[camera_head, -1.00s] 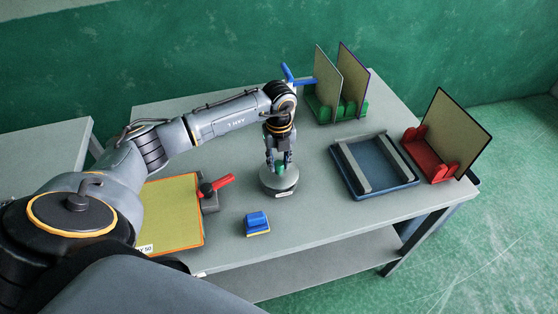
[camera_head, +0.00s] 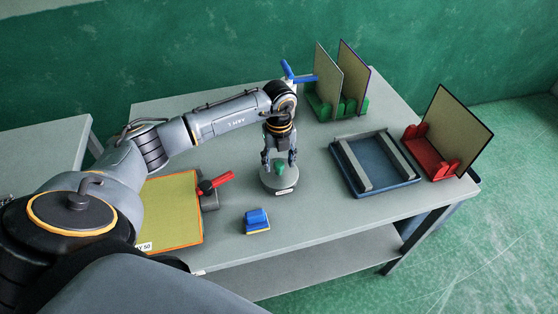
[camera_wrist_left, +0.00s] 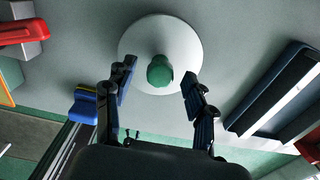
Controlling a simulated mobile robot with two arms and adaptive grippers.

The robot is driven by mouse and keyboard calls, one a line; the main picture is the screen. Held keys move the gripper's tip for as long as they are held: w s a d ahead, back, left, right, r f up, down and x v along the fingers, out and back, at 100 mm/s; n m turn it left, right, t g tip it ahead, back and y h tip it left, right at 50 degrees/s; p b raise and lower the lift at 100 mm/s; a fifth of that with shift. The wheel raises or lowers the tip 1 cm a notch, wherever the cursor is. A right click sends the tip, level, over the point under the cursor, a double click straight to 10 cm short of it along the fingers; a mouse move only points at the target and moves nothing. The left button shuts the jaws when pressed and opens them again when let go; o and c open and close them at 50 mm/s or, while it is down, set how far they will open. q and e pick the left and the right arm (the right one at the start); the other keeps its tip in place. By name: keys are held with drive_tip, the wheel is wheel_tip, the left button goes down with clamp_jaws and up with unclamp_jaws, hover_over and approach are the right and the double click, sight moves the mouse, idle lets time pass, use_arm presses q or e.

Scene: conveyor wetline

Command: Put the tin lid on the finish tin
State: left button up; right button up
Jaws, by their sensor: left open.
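The tin lid is a pale grey disc (camera_wrist_left: 185,38) with a green knob (camera_wrist_left: 160,71); in the head view the knob (camera_head: 281,169) stands up at its middle. The lid appears to lie flat on top of the finish tin, a low grey round tin with a white label (camera_head: 286,192) on its front, standing on the table. My left gripper (camera_head: 279,161) points down over the lid. Its fingers are open, one on each side of the knob, with clear gaps in the wrist view. My right gripper is not in view.
On the grey table (camera_head: 320,221) are a yellow-green panel (camera_head: 174,212) with a red-handled tool (camera_head: 216,183), a blue block (camera_head: 257,220) and a blue tray (camera_head: 383,181). Green (camera_head: 322,107) and red (camera_head: 424,153) racks hold upright boards. Table around the tin is clear.

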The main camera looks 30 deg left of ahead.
use_arm(q)
wheel_tip(320, 180, up, 12)
idle(0.4)
drive_tip(key=shift+f, duration=0.1)
idle(0.4)
